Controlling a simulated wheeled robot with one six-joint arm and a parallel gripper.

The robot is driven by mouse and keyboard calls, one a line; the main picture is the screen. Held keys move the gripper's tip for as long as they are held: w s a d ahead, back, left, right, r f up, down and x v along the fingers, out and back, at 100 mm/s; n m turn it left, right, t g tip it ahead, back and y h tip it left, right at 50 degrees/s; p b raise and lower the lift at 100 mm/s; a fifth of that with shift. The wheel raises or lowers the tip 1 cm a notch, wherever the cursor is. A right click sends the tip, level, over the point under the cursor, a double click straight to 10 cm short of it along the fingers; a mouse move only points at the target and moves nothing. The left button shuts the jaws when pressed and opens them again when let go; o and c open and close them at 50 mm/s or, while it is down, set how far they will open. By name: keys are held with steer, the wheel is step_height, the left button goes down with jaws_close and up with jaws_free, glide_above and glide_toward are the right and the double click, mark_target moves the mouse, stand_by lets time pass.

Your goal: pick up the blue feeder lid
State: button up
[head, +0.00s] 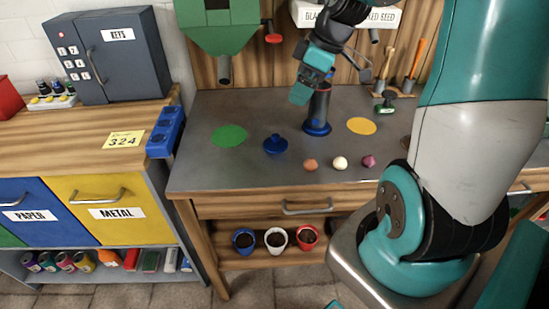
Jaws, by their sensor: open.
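The blue feeder lid (276,145) lies on the grey bench top, a small round dark-blue piece with a knob on top. It is apart from other things, left of and nearer than a dark upright feeder tube (318,113) with a blue base. My gripper (305,92) is open, above the bench and up and right of the lid. In the picture it overlaps the top of the tube; I cannot tell whether they touch. The lid is fully visible and not between the fingers.
A green disc (229,136) and a yellow disc (361,126) lie flat on the workbench (215,172). Several small balls (340,163) sit right of the lid. A green hopper (217,28) with a spout hangs behind. The bench around the lid's front is clear.

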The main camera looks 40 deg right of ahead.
glide_toward(275, 135)
steer(key=x, duration=0.4)
steer(key=shift+s+f, duration=0.2)
steer(key=shift+f, duration=0.3)
steer(key=shift+w+p+x, duration=0.1)
steer(key=shift+p+x, duration=0.2)
steer(key=shift+x, duration=1.15)
steer(key=shift+w+p+x, duration=0.15)
steer(key=shift+p+x, duration=0.1)
steer(key=shift+x, duration=1.15)
steer(key=shift+r, duration=0.1)
steer(key=c, duration=1.1)
steer(key=shift+o, duration=0.2)
steer(key=shift+r, duration=0.15)
